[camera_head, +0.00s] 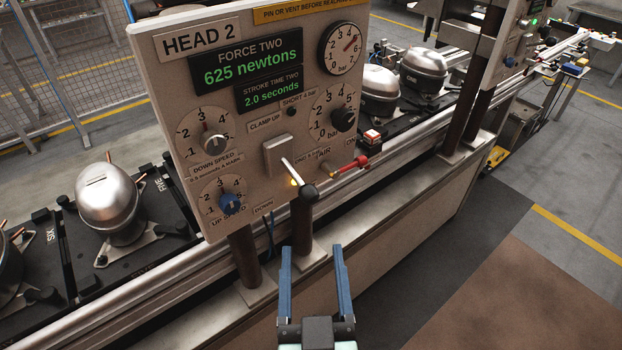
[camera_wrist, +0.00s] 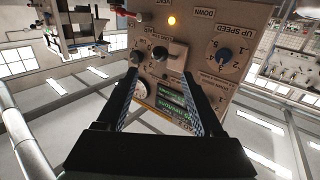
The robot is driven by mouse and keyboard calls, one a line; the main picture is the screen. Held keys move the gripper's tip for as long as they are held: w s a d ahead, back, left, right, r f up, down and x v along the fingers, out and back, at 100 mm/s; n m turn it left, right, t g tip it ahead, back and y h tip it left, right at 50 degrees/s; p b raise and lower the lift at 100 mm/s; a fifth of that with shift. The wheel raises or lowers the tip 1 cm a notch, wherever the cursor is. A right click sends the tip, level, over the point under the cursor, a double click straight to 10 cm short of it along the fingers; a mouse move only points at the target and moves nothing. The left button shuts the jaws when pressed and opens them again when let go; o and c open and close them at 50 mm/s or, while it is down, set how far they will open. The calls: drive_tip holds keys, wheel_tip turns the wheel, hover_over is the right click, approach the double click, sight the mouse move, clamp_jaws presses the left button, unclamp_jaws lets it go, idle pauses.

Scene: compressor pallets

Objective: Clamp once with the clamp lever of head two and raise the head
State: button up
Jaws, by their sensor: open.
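The head two panel (camera_head: 185,115) faces me, reading 625 newtons and 2.0 seconds. Its clamp lever (camera_head: 290,169) is a pale rod with a dark ball knob (camera_head: 309,192), coming out of a grey plate between the CLAMP UP and DOWN labels. In the head view the rod slants down and right from the plate. My gripper (camera_head: 312,249) is open and empty below the knob, with blue-faced fingers apart. In the wrist view the panel is upside down and the dark knob (camera_wrist: 163,54) shows beyond my open fingertips (camera_wrist: 159,78); I see no contact.
A red-handled air valve (camera_head: 352,166) sticks out right of the lever. An amber lamp (camera_head: 294,183) glows beside the lever. Speed knobs (camera_head: 214,141) are at the left. Dark posts (camera_head: 302,230) stand under the panel. Silver compressors (camera_head: 107,200) sit on pallets behind.

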sight(310, 202)
drive_tip(key=w+p, duration=0.2)
drive_tip(key=w, duration=1)
drive_tip(key=shift+w+a+p, duration=0.1)
drive_tip(key=shift+w+p, duration=0.15)
drive_tip(key=shift+p, duration=0.1)
drive_tip(key=shift+c, duration=0.3)
clamp_jaws()
drive_tip(key=shift+r, duration=0.1)
